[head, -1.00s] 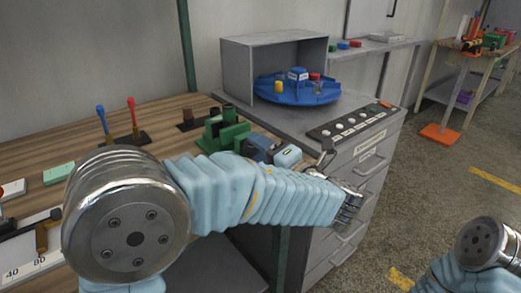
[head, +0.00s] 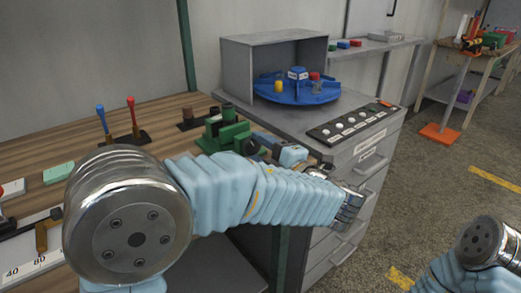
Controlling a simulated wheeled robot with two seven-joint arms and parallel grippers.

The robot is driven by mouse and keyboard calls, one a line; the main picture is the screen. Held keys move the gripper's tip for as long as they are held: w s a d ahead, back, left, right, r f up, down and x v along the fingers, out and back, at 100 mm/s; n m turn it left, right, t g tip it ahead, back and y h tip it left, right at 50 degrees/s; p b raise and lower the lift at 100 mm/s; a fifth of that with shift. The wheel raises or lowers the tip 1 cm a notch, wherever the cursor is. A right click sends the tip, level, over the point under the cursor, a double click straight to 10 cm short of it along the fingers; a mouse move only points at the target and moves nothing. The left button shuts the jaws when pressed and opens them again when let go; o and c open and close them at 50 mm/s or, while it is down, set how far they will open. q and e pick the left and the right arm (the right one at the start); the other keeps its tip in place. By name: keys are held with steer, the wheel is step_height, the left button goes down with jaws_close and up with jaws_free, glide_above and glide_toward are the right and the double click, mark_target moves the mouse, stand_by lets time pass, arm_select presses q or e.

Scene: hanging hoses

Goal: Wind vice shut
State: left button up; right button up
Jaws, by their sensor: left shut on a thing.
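The green vice (head: 226,133) stands near the right end of the wooden bench. Its dark round parts show on top. My left arm crosses in front of it and hides its lower front. My left gripper (head: 258,146) is at the right side of the vice, partly hidden behind my own arm. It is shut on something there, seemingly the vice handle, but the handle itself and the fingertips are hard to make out. The gap between the vice jaws cannot be judged. Only part of my right arm shows at the lower right; its gripper is out of view.
A grey drawer cabinet (head: 365,155) with a button panel adjoins the bench on the right. A blue turntable (head: 297,90) sits in an open grey box on it. Red and blue levers (head: 132,112) stand on the bench at left.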

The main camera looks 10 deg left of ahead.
arm_select(q)
steer(key=shift+f, duration=0.15)
steer(key=o, duration=1.1)
steer(key=shift+c, duration=0.2)
steer(key=shift+d, duration=0.1)
steer(key=v, duration=1.3)
steer(key=shift+s+d, duration=0.2)
steer(key=shift+s, duration=0.05)
